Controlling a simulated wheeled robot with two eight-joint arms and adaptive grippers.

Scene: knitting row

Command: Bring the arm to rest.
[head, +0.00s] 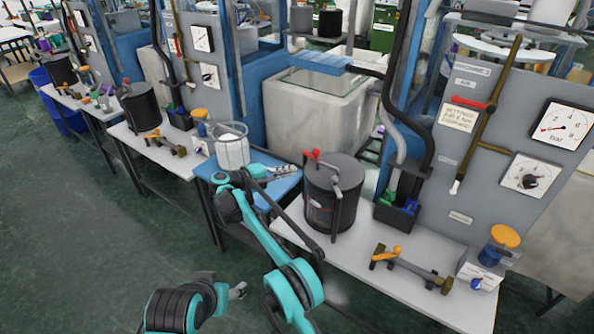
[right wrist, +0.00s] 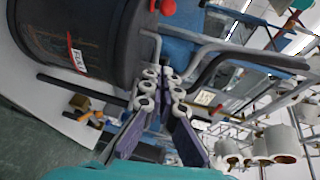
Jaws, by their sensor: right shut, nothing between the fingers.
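My right arm, teal and black, reaches up from the bottom of the head view. Its right gripper (head: 283,171) is over the blue table top, left of the black lidded pot (head: 333,195). In the right wrist view the fingers of the right gripper (right wrist: 168,76) are together and empty, beside the large dark pot (right wrist: 75,45). I cannot tell whether they touch it. My left arm shows low in the head view, with a small grey part of the left gripper (head: 238,290); its jaws are not clear.
A white bucket (head: 232,150) stands close behind the right gripper. A brass valve with an orange handle (head: 385,252) lies on the white table (head: 400,290). A grey gauge panel (head: 470,180) and black pipe (head: 400,110) rise behind. The green floor (head: 90,250) at left is clear.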

